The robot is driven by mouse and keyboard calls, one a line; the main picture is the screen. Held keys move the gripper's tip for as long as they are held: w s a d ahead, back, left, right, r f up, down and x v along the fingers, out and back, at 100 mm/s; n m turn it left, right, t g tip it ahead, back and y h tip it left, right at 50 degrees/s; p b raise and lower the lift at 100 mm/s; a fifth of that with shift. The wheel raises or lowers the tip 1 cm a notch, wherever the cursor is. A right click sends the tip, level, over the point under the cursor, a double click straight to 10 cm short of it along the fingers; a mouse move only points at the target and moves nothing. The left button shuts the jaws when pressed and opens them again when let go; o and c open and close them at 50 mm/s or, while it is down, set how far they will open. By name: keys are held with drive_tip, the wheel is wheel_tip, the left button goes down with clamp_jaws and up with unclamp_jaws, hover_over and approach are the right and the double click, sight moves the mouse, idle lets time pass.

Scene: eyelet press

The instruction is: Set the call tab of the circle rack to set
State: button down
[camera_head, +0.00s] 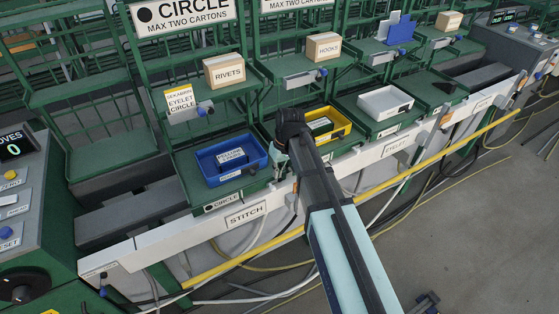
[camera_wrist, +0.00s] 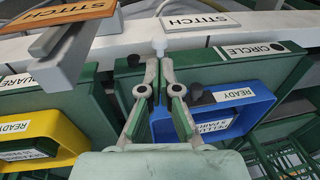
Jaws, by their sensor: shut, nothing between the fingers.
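The circle rack stands left of centre in the head view, with a CIRCLE sign (camera_head: 185,14) on top and a CIRCLE plate (camera_head: 222,204) at its lower front. A grey tab with a blue knob (camera_head: 203,110) sits under its upper shelf; I cannot tell whether this is the call tab. In the wrist view the CIRCLE plate (camera_wrist: 250,51) is at upper right. My gripper (camera_wrist: 160,65) is shut and empty, its tips close to a small white piece (camera_wrist: 160,46) at the rail. In the head view my arm mostly hides the gripper, right of the blue bin.
A blue bin (camera_head: 232,174) lies on the circle rack's lower shelf, and a yellow bin (camera_head: 343,134) is on the neighbouring rack. The white rail (camera_head: 175,237) runs along the front. A RIVETS carton (camera_head: 224,70) stands above. Dark knobs (camera_wrist: 195,90) flank the fingers in the wrist view.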

sight(274, 188)
drive_tip(key=shift+a+f+p, duration=0.25)
drive_tip(key=shift+f+p, duration=0.15)
drive_tip(key=shift+f, duration=1.05)
drive_tip(key=shift+a+f+p, duration=0.2)
drive_tip(key=shift+f+p, duration=0.2)
drive_tip(key=shift+f, duration=1)
drive_tip(key=shift+f, duration=0.1)
